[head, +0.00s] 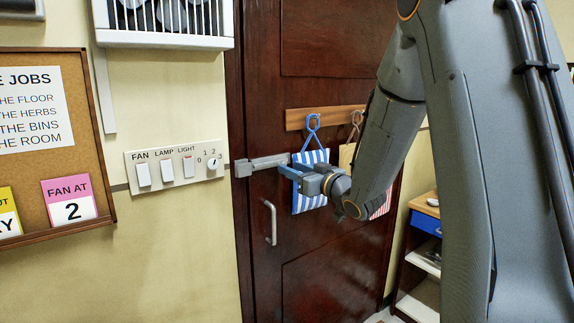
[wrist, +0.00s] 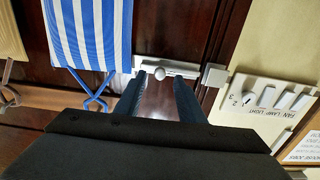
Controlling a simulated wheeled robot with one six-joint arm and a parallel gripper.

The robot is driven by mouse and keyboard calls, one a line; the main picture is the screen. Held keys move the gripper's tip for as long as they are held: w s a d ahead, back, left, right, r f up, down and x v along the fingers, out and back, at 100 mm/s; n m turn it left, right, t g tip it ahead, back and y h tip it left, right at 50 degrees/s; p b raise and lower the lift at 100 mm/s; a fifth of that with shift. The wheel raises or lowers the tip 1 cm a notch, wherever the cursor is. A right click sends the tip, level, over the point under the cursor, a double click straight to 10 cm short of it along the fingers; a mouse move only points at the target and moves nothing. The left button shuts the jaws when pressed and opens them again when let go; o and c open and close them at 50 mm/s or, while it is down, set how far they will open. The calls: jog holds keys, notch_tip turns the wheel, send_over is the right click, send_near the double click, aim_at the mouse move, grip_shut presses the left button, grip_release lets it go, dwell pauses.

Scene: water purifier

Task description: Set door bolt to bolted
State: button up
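The door bolt (head: 265,162) is a pale grey horizontal fitting on the dark brown door, with a block-shaped keeper (head: 242,169) on the frame to its left. In the upside-down wrist view, the bolt (wrist: 150,64) has a round knob (wrist: 161,73), and the keeper (wrist: 215,75) is to the right. I cannot tell whether the bar sits in the keeper. My gripper (head: 288,170) is at the bolt's right end in the head view. In the wrist view, its two blue fingers (wrist: 160,84) are open, one on each side of the knob; contact is unclear.
A striped bag (head: 311,190) hangs from a wooden peg rail (head: 325,117) close behind my gripper. A door handle (head: 271,222) is below the bolt. A switch panel (head: 174,168) is on the wall left of the door. A shelf (head: 424,250) stands at the right.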

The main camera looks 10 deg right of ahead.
jog(key=x, duration=0.3)
jog(key=shift+w+a+p, duration=0.1)
jog(key=shift+w+p, duration=0.1)
jog(key=shift+p, duration=0.1)
grip_shut()
